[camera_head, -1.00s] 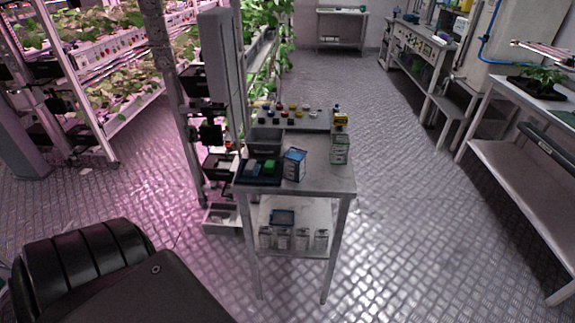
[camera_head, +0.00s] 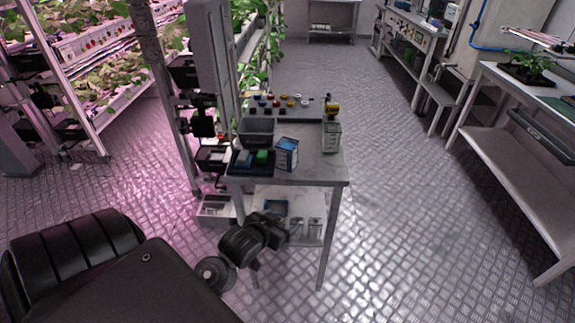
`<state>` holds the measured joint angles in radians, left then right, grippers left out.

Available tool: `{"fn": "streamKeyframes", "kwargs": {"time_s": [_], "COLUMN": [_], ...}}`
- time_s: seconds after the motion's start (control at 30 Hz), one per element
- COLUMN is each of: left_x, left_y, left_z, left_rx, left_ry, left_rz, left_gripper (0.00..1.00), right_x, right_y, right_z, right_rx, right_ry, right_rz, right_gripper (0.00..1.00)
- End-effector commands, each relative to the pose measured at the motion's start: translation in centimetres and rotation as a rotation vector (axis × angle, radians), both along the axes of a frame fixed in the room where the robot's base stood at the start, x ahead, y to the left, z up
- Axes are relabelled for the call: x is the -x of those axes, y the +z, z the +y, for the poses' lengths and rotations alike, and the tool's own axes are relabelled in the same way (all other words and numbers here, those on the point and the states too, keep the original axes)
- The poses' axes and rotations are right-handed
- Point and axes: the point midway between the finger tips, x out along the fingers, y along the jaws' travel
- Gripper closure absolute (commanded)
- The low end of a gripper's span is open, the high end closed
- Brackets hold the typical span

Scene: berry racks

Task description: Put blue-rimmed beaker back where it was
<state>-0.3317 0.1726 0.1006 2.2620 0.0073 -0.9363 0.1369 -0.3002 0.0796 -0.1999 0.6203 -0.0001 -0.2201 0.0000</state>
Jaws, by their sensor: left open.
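I cannot make out a blue-rimmed beaker in the head view. Small clear containers (camera_head: 315,229) stand on the lower shelf of the metal cart, too small to tell rim colours. My left gripper (camera_head: 279,233) is black and open, in front of that lower shelf and below the cart top. It hides part of the shelf and some of the containers. I see nothing held in it. My right gripper is out of view.
The cart top (camera_head: 318,172) carries a grey bin (camera_head: 257,131), a dark tray (camera_head: 238,168), a blue-and-white box (camera_head: 287,153), a green-white box (camera_head: 331,137) and several coloured caps. A dark blue item (camera_head: 275,208) lies on the lower shelf. Floor right of the cart is clear.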

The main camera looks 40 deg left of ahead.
Motion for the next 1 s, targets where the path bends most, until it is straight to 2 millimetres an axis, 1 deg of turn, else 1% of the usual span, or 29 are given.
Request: {"fn": "streamKeyframes", "kwargs": {"time_s": [0.03,0.07,0.1,0.13,0.2,0.3,0.33,0.43,0.57,0.83,0.9,1.0], "left_x": [-2.0,-3.0,-4.1,-4.9,-6.3,-7.4,-7.5,-7.8,-8.2,-12.0,-12.7,-13.2], "left_y": [2.2,3.4,5.0,6.1,8.5,11.0,11.4,12.3,12.4,12.4,12.3,12.3], "left_z": [1.7,2.6,3.8,4.6,6.3,8.0,8.3,8.8,8.9,9.8,10.0,10.1], "left_rx": [-0.007,-0.01,-0.013,-0.016,-0.02,-0.027,-0.028,-0.031,-0.03,-0.029,-0.03,-0.03], "left_ry": [0.026,0.04,0.056,0.066,0.087,0.105,0.108,0.112,0.112,0.113,0.112,0.112], "left_rz": [-0.102,-0.159,-0.233,-0.285,-0.393,-0.501,-0.522,-0.558,-0.562,-0.56,-0.559,-0.558], "left_gripper": [0.24,0.24,0.24,0.24,0.24,0.24,0.24,0.24,0.24,0.24,0.24,0.24], "right_x": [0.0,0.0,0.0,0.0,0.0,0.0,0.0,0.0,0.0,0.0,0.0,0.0], "right_y": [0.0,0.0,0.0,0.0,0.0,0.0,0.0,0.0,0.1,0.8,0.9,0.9], "right_z": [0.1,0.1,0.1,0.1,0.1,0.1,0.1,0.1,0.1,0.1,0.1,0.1], "right_rx": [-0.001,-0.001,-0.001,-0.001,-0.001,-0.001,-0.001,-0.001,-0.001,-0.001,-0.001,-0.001], "right_ry": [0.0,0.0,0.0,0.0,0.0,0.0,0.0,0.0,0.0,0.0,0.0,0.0], "right_rz": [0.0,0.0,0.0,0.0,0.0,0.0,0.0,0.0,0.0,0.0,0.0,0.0], "right_gripper": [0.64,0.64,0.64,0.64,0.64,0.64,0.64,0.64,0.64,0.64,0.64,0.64]}}
